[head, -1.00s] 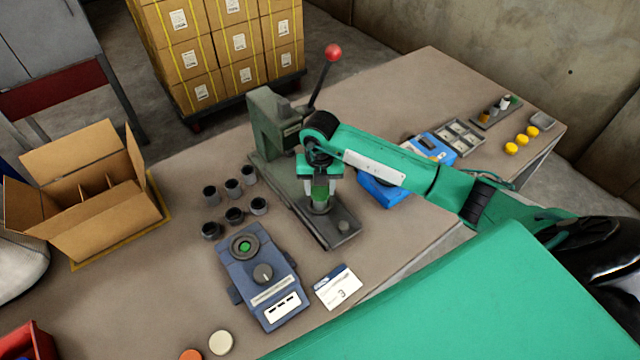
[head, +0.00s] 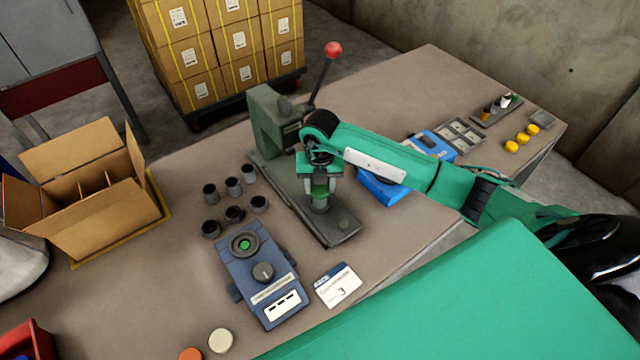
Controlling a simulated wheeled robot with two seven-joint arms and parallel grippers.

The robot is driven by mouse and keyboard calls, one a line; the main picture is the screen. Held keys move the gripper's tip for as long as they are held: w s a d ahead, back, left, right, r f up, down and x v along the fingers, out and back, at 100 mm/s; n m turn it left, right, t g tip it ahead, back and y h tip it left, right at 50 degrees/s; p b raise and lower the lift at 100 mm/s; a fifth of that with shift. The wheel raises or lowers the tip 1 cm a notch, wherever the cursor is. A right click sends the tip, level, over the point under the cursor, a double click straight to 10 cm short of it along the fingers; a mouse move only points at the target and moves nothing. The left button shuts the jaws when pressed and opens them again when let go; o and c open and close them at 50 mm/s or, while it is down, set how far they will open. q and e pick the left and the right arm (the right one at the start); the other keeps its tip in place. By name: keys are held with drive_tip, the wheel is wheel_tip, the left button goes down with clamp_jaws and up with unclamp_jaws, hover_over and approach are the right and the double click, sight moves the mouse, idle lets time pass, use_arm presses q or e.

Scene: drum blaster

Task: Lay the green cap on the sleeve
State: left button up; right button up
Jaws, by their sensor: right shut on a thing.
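My right gripper (head: 320,188) is shut on the green cap (head: 320,192) and holds it upright between its fingers. The cap is directly over a grey sleeve (head: 319,206), which stands on the base plate of the dark green lever press (head: 270,130). The cap is at or very near the sleeve's top; I cannot tell whether they touch. The fingers hide part of the cap and the sleeve's rim. My left gripper is not in view.
Several dark cups (head: 232,194) stand left of the press. A blue device (head: 258,280) with a knob and a white card (head: 338,286) lie in front. An open carton (head: 95,225) is at the left. Yellow caps (head: 521,138) and a grey tray (head: 458,138) are at the right.

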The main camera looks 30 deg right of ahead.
drive_tip(key=shift+f+b, duration=0.3)
drive_tip(key=shift+f, duration=0.05)
idle(0.6)
drive_tip(key=o, duration=1.5)
drive_tip(key=shift+r, duration=0.15)
drive_tip(key=shift+r+p, duration=2)
drive_tip(key=shift+r, duration=0.9)
drive_tip(key=shift+s+f, duration=0.1)
